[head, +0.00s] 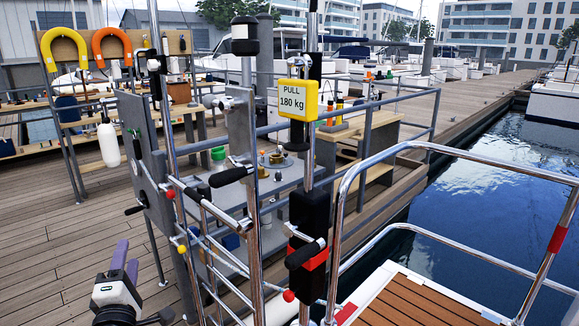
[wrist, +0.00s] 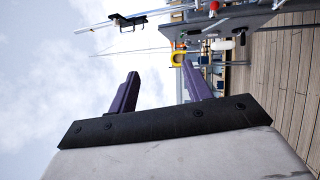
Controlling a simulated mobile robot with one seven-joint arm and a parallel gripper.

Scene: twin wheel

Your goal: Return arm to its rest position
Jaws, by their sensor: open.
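My gripper (head: 126,258) is at the lower left of the head view, pointing up and away over the wooden deck. Its two purple fingers stand apart with nothing between them. In the wrist view my gripper (wrist: 163,88) shows the same two fingers spread, with sky and distant gear beyond them. The wrist view is turned sideways, with the deck on its right. My gripper touches nothing that I can see. Most of my arm is outside the head view.
A grey upright panel (head: 146,165) and chrome poles with black handles stand right of my gripper. A yellow "PULL 180 kg" box (head: 298,99) hangs on one pole. Railings (head: 345,215) and water (head: 455,225) lie at the right. Open deck (head: 60,225) lies at the left.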

